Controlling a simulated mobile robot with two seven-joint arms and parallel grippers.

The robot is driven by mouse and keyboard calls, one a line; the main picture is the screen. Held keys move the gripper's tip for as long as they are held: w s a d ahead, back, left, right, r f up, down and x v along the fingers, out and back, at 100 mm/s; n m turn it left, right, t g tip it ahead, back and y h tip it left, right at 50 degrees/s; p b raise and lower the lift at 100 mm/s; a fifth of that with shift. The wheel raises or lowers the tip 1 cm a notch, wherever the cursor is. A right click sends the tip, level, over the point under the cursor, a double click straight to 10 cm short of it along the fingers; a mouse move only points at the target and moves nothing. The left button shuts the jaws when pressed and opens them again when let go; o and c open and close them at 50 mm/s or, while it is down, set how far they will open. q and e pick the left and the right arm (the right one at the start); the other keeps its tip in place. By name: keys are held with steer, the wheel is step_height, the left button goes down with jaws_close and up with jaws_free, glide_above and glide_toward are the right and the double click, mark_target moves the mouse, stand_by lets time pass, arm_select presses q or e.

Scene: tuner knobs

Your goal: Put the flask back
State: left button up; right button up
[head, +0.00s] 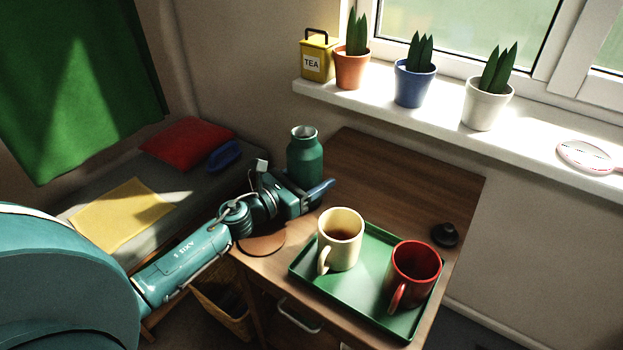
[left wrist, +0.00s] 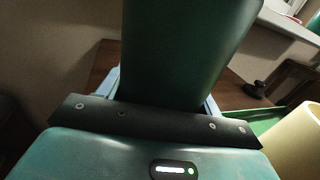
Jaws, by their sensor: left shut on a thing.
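The flask (head: 305,157) is a dark green bottle with a lighter open neck. It stands upright at the back left of the wooden desk in the head view. My left gripper (head: 318,190) comes in from the left and is shut on the flask's lower part. In the left wrist view the flask (left wrist: 185,50) fills the middle between the fingers. The gripper hides the flask's base, so I cannot tell whether it touches the desk. My right gripper is not in view.
A green tray (head: 355,297) on the desk (head: 400,180) holds a cream mug (head: 341,236) and a red mug (head: 415,268). A brown round mat (head: 263,245) lies by the left edge. A black knob-like object (head: 445,235) is at right. The desk's back is clear. Pots line the windowsill (head: 440,122).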

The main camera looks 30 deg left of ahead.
arm_select(q)
steer(key=o, duration=1)
steer(key=shift+f, duration=0.1)
steer(key=o, duration=0.4)
steer(key=shift+o, duration=0.2)
steer(key=shift+r, duration=0.3)
steer(key=b+v, duration=0.1)
steer(key=v, duration=1)
steer(key=shift+s+f, duration=0.1)
steer(key=shift+f, duration=0.1)
steer(key=shift+s+a+r, duration=0.1)
steer(key=shift+s+a, duration=0.1)
steer(key=shift+s, duration=0.2)
